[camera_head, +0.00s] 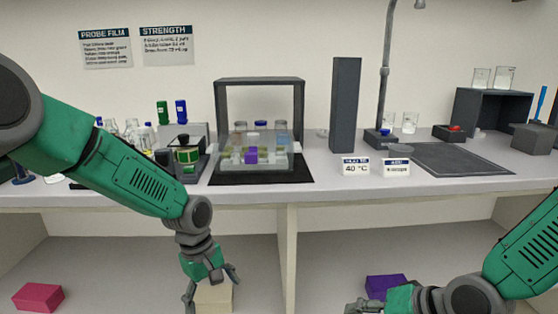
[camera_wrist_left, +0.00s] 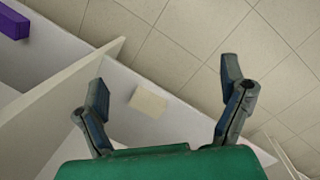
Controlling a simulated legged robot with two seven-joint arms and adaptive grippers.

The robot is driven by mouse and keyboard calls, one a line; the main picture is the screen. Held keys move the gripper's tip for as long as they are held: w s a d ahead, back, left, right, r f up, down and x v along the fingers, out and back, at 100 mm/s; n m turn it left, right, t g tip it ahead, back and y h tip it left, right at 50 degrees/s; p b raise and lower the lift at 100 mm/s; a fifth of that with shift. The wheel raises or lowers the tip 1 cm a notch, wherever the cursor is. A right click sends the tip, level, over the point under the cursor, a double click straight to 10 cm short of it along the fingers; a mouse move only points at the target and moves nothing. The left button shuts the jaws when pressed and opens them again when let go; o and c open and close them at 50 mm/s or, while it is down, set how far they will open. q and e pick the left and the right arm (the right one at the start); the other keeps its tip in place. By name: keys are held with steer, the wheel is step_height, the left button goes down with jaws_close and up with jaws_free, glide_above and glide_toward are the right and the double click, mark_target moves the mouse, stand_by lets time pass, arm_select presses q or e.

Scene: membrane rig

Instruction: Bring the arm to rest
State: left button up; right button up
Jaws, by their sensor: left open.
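My left arm comes in from the left of the head view, and its gripper (camera_head: 210,287) hangs below the bench's front edge, before the lower shelf. In the left wrist view the left gripper (camera_wrist_left: 168,85) has its two fingers spread wide with nothing between them. A cream box (camera_head: 214,297) stands behind the gripper in the head view. It also shows beyond the fingers in the left wrist view (camera_wrist_left: 148,102). My right arm is at the lower right of the head view. Its gripper (camera_head: 362,306) is partly cut off by the bottom edge, so its opening is unclear.
The bench top (camera_head: 330,190) carries a dark frame (camera_head: 260,82) with vials, a scale-like device (camera_head: 185,155) and a tall dark block (camera_head: 345,105). Below are a red box (camera_head: 38,297), a purple box (camera_head: 387,286) and an upright divider (camera_head: 287,255).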

arm_select(q)
steer(key=s+a+f+m, duration=0.2)
steer(key=s+f+m, duration=0.1)
steer(key=s+f, duration=0.75)
steer(key=s+a+f+m, duration=0.2)
steer(key=s+a, duration=0.2)
steer(key=s, duration=0.4)
steer(key=s+a+f+m+y, duration=0.1)
steer(key=s+a+f+m, duration=0.1)
steer(key=s, duration=0.5)
steer(key=s+a+f+m+t, duration=0.1)
steer(key=s+a+m, duration=0.2)
steer(key=s+a, duration=0.3)
steer(key=s, duration=0.2)
steer(key=shift+s+f+y, duration=0.3)
steer(key=shift+f+y, duration=0.1)
arm_select(e)
steer(key=s+d+f+n+g+h, duration=0.2)
steer(key=s+d+f, duration=0.4)
steer(key=s+f, duration=0.4)
steer(key=s+d+f+n+g+h, duration=0.2)
steer(key=s+d+f+h, duration=0.3)
steer(key=s+f, duration=0.4)
steer(key=s+d+g, duration=0.1)
steer(key=s, duration=0.5)
steer(key=shift+s+d+f, duration=0.15)
steer(key=shift+s+f, duration=0.1)
steer(key=shift+f, duration=0.15)
